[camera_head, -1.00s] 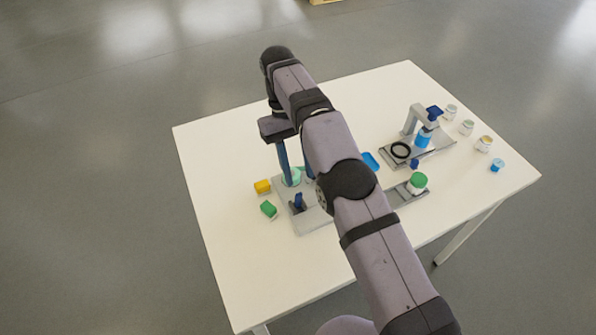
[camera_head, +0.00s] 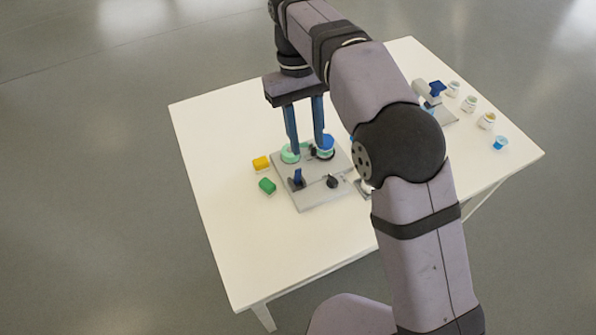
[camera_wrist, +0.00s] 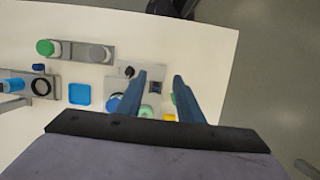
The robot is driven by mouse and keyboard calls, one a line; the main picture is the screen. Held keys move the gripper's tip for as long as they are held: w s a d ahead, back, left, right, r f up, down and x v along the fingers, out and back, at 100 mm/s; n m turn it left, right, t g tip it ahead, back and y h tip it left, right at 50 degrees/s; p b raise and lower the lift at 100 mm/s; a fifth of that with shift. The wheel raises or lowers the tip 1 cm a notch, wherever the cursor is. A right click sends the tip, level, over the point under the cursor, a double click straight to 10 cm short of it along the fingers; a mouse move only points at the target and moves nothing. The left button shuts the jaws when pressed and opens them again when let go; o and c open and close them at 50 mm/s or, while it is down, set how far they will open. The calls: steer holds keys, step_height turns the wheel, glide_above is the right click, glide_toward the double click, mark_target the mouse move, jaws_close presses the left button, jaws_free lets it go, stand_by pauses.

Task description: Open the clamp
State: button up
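A grey fixture plate (camera_head: 312,196) sits on the table. It carries a small upright blue lever (camera_head: 297,178), a black knob (camera_head: 332,182), a mint-green round part (camera_head: 289,154) and a blue round part (camera_head: 326,143). I cannot tell for sure which of these parts is the clamp. My gripper (camera_head: 308,147) points down over the fixture's far side with its two blue fingers apart and nothing between them. In the wrist view the fingertips (camera_wrist: 159,77) are also apart, and a small dark blue part (camera_wrist: 156,86) shows between them. The fingers partly hide the mint part (camera_wrist: 147,111).
Yellow (camera_head: 261,163) and green (camera_head: 267,186) blocks lie left of the fixture. A grey stand with a black ring (camera_wrist: 41,87), a green-lidded jar (camera_wrist: 45,47) and a blue square (camera_wrist: 79,94) stand nearby. Several small jars line the right edge. The table's front left is clear.

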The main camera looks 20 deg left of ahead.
glide_above(298, 171)
steer(key=s+d, duration=0.3)
step_height(298, 171, down, 8)
steer(key=w+a+f+t+y, duration=0.2)
steer(key=w+a, duration=0.1)
steer(key=shift+w+a+f, duration=0.1)
steer(key=shift+w+f, duration=0.1)
steer(key=shift+w, duration=0.05)
steer(key=shift+f+p, duration=1.3)
steer(key=shift+f, duration=2.35)
steer(key=shift+c, duration=0.7)
jaws_close()
